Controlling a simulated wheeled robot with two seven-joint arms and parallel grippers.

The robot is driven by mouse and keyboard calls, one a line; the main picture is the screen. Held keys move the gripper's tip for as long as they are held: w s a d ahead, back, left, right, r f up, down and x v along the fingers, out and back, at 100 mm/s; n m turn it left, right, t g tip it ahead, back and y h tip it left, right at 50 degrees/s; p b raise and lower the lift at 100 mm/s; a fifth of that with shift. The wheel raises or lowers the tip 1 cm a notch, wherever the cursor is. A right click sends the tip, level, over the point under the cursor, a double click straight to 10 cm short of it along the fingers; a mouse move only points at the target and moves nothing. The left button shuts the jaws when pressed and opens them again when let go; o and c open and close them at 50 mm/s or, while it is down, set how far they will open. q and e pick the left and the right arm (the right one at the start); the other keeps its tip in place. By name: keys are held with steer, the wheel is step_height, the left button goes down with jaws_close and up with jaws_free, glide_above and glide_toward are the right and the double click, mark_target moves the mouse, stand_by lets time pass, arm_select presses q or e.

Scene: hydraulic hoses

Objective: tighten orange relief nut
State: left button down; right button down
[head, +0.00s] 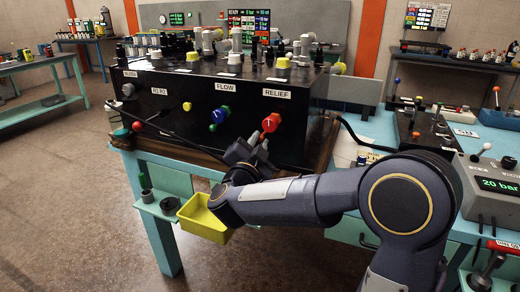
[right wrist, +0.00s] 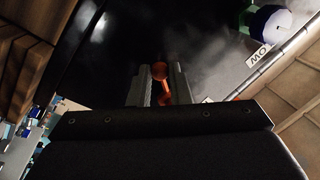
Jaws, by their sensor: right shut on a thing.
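The black valve box (head: 175,85) carries a front panel with a RELIEF label. Below that label sits a red-orange knob (head: 271,122) with a white mark. My right gripper (head: 258,145) reaches up to the panel just below and left of the knob. In the right wrist view, the two fingers (right wrist: 160,88) stand on either side of the orange relief nut (right wrist: 160,72), with orange also showing lower between them. The gripper is shut on it; the fingers hide part of the nut, and its exact seating is dark. My left gripper is not in view.
Blue and green knobs (head: 219,115) under the FLOW label and a yellow knob (head: 187,106) are left of the gripper. A yellow bin (head: 203,222) hangs below the bench edge. A gauge box reading 20 bar (head: 490,185) stands at right.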

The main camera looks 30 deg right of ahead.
stand_by(0.3)
steer(key=c, duration=1.3)
jaws_free()
steer(key=shift+c, duration=0.2)
steer(key=v, duration=0.8)
steer(key=shift+b, duration=0.3)
steer(key=shift+w, duration=0.1)
